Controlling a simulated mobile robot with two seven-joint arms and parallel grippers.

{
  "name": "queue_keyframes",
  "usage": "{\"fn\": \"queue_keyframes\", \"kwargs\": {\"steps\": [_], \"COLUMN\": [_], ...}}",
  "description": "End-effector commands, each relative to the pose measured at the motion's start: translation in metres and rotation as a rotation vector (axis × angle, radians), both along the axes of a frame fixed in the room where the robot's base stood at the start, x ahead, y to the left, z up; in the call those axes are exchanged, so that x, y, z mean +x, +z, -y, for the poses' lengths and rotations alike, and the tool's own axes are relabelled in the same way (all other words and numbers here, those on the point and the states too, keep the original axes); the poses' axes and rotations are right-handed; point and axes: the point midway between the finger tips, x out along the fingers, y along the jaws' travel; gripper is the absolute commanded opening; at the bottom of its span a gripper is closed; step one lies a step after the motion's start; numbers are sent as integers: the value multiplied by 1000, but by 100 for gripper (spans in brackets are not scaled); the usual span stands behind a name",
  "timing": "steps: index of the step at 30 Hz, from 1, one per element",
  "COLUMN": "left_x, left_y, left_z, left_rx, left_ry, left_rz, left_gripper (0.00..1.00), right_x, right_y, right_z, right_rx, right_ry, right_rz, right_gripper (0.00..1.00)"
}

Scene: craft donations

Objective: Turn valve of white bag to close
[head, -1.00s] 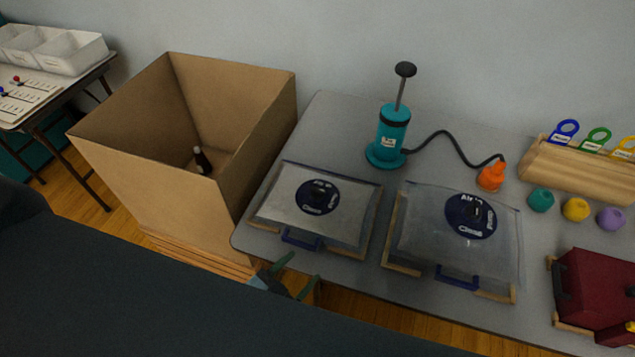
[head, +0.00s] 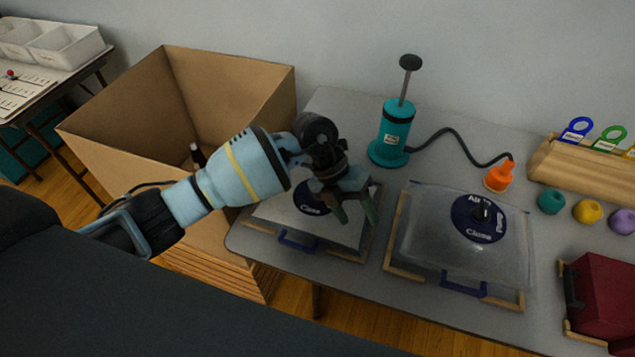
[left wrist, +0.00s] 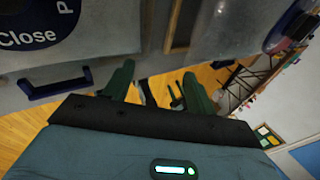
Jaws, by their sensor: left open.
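The white bag (head: 275,212) lies flat in a frame at the table's left end, with a blue front handle (head: 297,241). Its round dark blue valve (head: 309,207) is mostly hidden behind my left gripper; the word "Close" shows. My left gripper (head: 356,216) is open and empty, fingers pointing down over the bag's right part. In the left wrist view, my left gripper's fingers (left wrist: 158,88) are apart with nothing between them. The white bag's valve (left wrist: 35,28) shows there at upper left. My right gripper is not in view.
A second, clearer bag (head: 430,245) with its own valve (head: 478,217) lies to the right. A teal pump (head: 391,135) with a black hose and orange nozzle (head: 499,176) stands behind. A large open cardboard box (head: 110,145) is at left. A dark red case (head: 605,290) is at right.

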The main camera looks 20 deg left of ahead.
Motion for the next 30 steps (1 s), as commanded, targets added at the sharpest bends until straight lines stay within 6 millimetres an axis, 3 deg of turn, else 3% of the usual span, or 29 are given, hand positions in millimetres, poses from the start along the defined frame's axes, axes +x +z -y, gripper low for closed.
{"fn": "queue_keyframes", "kwargs": {"steps": [1, 6, 10, 20, 30], "left_x": [18, 57, 71, 73, 72], "left_y": [5, 26, 39, 36, -12], "left_z": [-20, -78, -100, -106, -105], "left_rx": [113, 412, 523, 552, 550], "left_ry": [6, 61, 95, 105, 102], "left_rz": [36, 112, 140, 143, 141], "left_gripper": [56, 56, 56, 56, 56], "right_x": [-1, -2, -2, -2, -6], "right_y": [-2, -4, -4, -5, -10], "right_z": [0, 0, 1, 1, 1], "right_rx": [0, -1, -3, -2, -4], "right_ry": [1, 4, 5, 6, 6], "right_rz": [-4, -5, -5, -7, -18], "right_gripper": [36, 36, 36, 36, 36]}}
